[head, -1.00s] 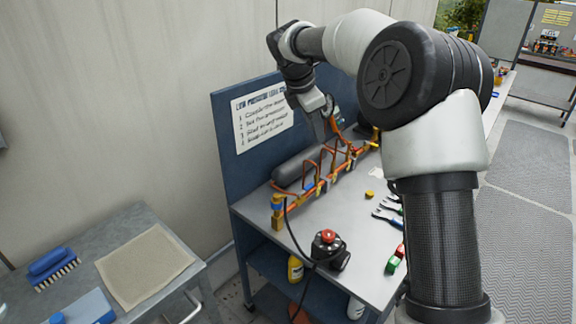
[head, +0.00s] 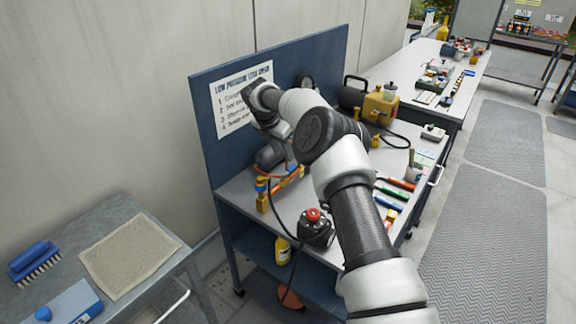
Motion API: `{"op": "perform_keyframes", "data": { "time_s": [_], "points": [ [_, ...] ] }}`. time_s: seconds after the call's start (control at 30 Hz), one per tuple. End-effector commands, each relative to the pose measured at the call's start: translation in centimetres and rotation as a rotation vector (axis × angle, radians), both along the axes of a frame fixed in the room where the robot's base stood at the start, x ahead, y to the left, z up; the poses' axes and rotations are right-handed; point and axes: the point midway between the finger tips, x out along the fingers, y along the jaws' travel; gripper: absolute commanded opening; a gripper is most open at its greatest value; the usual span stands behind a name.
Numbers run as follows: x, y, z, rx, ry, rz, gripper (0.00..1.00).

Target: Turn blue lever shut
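An orange pipe manifold (head: 284,186) with yellow end fittings stands on the grey bench, in front of a dark grey cylinder (head: 270,154). A small blue part (head: 261,184) shows at its near left end; I cannot tell whether it is the blue lever or how it is turned. My arm crosses over the bench, with its dark wrist in front of the instruction sheet. The arm covers the right part of the manifold. My gripper's fingers are hidden behind the arm, so their relation to any lever does not show.
A black box with a red button (head: 313,215) stands at the bench's front, its cable trailing down. Coloured-handled tools (head: 391,194) lie to the right. A yellow device (head: 381,104) stands behind. The blue back panel (head: 205,128) bounds the left side.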

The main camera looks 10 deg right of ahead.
Motion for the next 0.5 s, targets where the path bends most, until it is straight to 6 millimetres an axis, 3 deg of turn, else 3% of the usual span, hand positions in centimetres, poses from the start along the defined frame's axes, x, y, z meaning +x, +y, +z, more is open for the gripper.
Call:
{"op": "perform_keyframes", "data": {
  "time_s": [0.2, 0.5],
  "points": [
    [1.2, -1.3, -4.4, 0.002, 0.002, -0.001, 0.33],
    [2.1, -2.2, -7.3, 0.001, -0.001, -0.001, 0.33]
  ]
}}
